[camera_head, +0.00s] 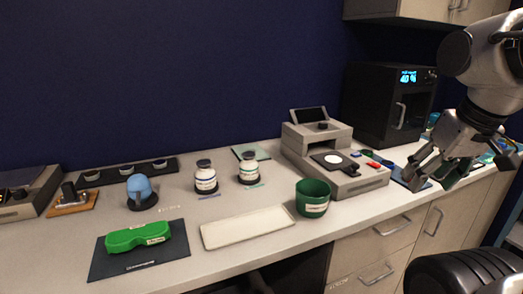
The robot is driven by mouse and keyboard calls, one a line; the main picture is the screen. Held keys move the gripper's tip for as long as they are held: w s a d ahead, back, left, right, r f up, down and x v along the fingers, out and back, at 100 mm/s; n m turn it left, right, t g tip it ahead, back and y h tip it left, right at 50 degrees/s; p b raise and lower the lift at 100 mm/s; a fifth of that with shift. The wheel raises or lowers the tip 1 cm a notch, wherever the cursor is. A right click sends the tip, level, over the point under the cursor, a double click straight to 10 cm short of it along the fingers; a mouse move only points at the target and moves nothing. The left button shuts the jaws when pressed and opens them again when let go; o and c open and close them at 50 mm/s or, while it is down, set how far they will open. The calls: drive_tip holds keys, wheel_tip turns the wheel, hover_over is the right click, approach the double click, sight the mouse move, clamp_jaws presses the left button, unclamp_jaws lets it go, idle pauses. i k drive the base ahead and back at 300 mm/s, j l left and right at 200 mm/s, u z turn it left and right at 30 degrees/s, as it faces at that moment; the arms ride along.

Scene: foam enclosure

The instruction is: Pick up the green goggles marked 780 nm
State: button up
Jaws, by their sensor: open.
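The green goggles (137,236) lie on a dark mat (164,255) at the front left of the counter. A small pale label shows on them, too small to read. My gripper (424,180) is at the far right, above the counter's right part, with its fingers apart and nothing seen between them. It is far from the goggles, with most of the counter between them.
A white tray (248,228) lies right of the goggles, then a green pot (313,198). A blue-topped object (140,191) and two labelled bottles (205,177) stand behind. A grey instrument (333,165) and black oven (388,104) stand at right.

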sight(126, 240)
drive_tip(key=u, duration=1.35)
